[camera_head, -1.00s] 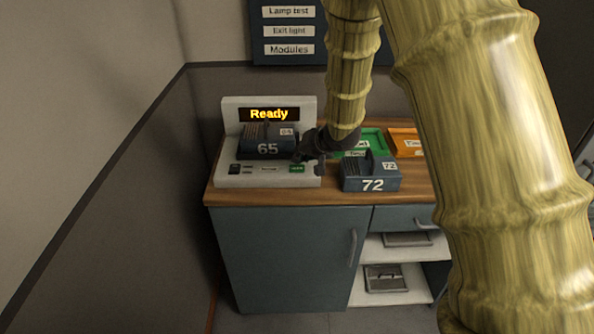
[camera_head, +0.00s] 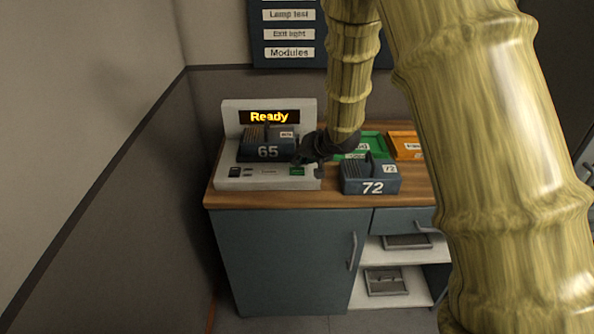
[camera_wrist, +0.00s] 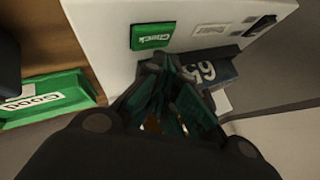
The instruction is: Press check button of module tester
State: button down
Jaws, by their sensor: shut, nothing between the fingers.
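The module tester (camera_head: 226,179) is a pale console on the left of the wooden counter, its display (camera_head: 269,117) reading "Ready". Module 65 (camera_head: 266,147) sits on it. The green check button (camera_head: 297,171) is at the right of its front panel; in the wrist view the button (camera_wrist: 152,36) reads "Check". My gripper (camera_head: 298,160) is shut and empty, its fingertips close to the button in the head view. In the wrist view the fingertips (camera_wrist: 165,62) appear just beside the button, with its face uncovered. I cannot tell whether they touch it.
Module 72 (camera_head: 371,187) stands on the counter right of the tester, close to my gripper. A green tray (camera_head: 372,141) and an orange tray (camera_head: 403,138) lie behind it. A wall (camera_head: 110,190) bounds the left side.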

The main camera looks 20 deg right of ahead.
aim_at(299, 169)
jog(key=shift+f, duration=0.75)
dwell(1.2)
jog(key=shift+p, duration=0.3)
jog(key=shift+r+p, duration=0.75)
jog(key=shift+p, duration=0.15)
notch_tip(299, 169, up, 5)
jog(key=p, duration=0.5)
jog(key=shift+f, duration=0.1)
dwell(0.6)
